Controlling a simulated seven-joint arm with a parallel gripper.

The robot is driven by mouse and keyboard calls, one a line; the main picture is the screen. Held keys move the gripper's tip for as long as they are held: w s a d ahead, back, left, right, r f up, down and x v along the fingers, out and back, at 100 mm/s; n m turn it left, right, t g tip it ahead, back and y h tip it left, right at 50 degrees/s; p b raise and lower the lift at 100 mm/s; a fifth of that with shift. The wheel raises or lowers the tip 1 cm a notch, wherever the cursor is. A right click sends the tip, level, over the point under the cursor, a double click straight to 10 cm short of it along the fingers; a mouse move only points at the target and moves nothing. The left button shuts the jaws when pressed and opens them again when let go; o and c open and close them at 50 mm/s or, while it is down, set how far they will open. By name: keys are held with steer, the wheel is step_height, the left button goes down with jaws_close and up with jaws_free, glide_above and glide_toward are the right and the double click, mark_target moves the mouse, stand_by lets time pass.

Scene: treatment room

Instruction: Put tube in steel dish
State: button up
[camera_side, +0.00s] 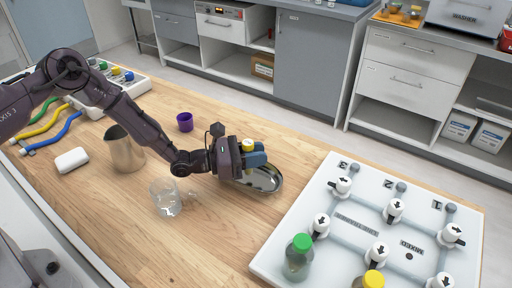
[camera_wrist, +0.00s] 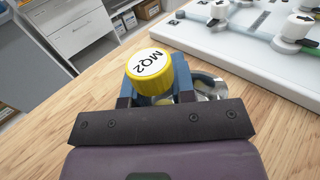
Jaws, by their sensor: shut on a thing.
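My gripper (camera_side: 258,160) is shut on a tube with a yellow cap (camera_side: 248,145). In the wrist view the cap (camera_wrist: 149,72) reads "MQ2" and stands up between the blue fingers (camera_wrist: 157,98). The tube's body is mostly hidden by the fingers and the gripper. The oval steel dish (camera_side: 268,184) lies on the wooden table below and beside the fingers, partly covered by them. A part of the dish rim (camera_wrist: 216,84) shows behind the fingers in the wrist view. I cannot tell whether the tube touches the dish.
A white valve board (camera_side: 300,210) with a green-capped bottle (camera_side: 298,260) and a yellow-capped bottle (camera_side: 369,281) is to the right. The front middle table is clear.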

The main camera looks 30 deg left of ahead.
steer(key=o, duration=1)
step_height(320, 180, up, 7)
steer(key=shift+f, duration=0.1)
stand_by(0.3)
